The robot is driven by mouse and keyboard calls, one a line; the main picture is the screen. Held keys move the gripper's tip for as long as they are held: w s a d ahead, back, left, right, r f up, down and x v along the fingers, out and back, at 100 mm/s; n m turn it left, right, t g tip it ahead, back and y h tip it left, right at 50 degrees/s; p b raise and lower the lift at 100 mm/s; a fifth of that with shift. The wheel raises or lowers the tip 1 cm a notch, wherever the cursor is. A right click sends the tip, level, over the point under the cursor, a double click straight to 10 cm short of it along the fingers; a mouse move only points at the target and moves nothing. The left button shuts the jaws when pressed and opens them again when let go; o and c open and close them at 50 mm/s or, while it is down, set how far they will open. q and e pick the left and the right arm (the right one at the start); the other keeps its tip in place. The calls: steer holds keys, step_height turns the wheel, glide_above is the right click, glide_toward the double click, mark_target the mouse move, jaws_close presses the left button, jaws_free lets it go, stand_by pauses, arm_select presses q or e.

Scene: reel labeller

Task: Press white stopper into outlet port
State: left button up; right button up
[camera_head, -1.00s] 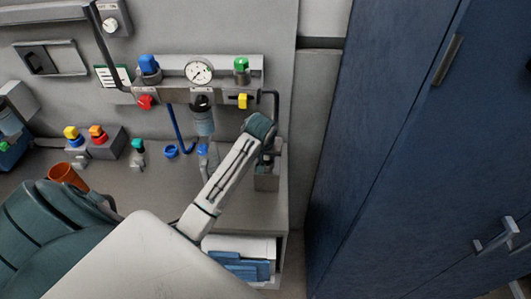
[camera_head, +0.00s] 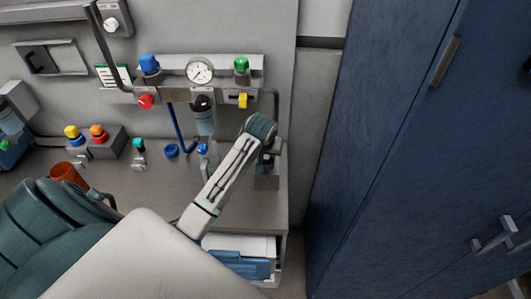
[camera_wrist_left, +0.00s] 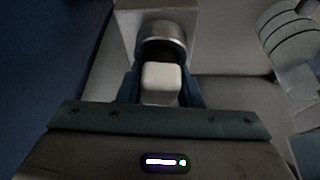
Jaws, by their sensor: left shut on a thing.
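The white stopper (camera_wrist_left: 161,82) shows in the left wrist view as a small white block with rounded corners. My left gripper (camera_wrist_left: 160,92) is shut on it, with a dark blue finger on each side. Just beyond the stopper is a round metal port (camera_wrist_left: 161,38) with a dark opening. The stopper lines up with this opening and overlaps its lower edge in the picture; I cannot tell how deep it sits. In the head view my left gripper (camera_head: 268,158) is at the bench's right end, over a grey block (camera_head: 267,182), and the stopper is hidden there. My right gripper is not in view.
A panel carries a gauge (camera_head: 200,71), a red knob (camera_head: 146,101), a yellow valve (camera_head: 243,101) and a filter bowl (camera_head: 204,122). A bent pipe (camera_head: 276,103) runs down close to my left wrist. A blue cabinet (camera_head: 400,140) stands on the right.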

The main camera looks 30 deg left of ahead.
arm_select(q)
steer(key=o, duration=1)
steer(key=shift+s+d+f, duration=0.15)
steer(key=shift+s+f, duration=0.1)
steer(key=shift+f, duration=0.15)
steer(key=shift+o, duration=0.3)
steer(key=shift+w+d, duration=0.1)
steer(key=shift+d, duration=0.1)
steer(key=shift+a, duration=0.2)
steer(key=shift+r, duration=0.35)
steer(key=b+v, duration=0.3)
steer(key=v, duration=0.7)
steer(key=shift+d+r, duration=0.25)
steer(key=shift+r, duration=0.15)
steer(key=shift+w, duration=0.1)
